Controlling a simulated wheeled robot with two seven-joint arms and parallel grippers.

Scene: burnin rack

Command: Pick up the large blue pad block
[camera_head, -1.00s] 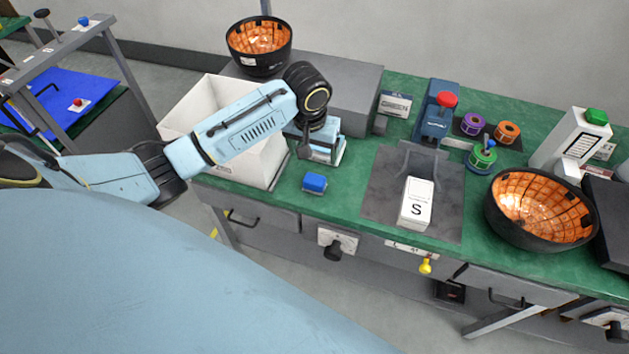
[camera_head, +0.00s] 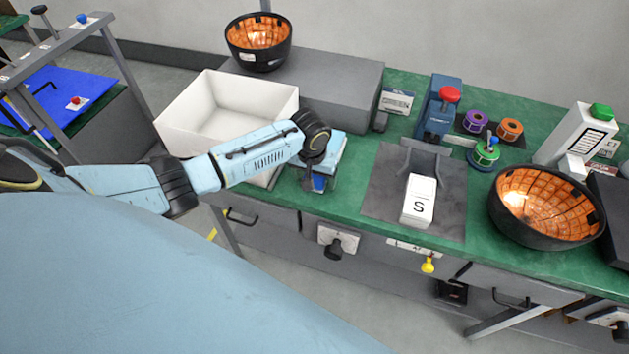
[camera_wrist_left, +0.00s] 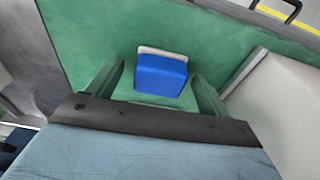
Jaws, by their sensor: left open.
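The blue pad block (camera_head: 318,183), with a pale base, sits on the green bench top near its front edge, to the right of the white bin. My left gripper (camera_head: 317,179) is over it, pointing down, and partly covers it in the head view. In the left wrist view the blue block (camera_wrist_left: 161,76) shows between the two spread fingers of my left gripper (camera_wrist_left: 158,72), with a gap on each side. The gripper is open and empty. My right gripper is not in view.
A white bin (camera_head: 172,124) stands just left of the gripper. A grey mat (camera_head: 383,197) with a white block marked S (camera_head: 419,200) lies to the right.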

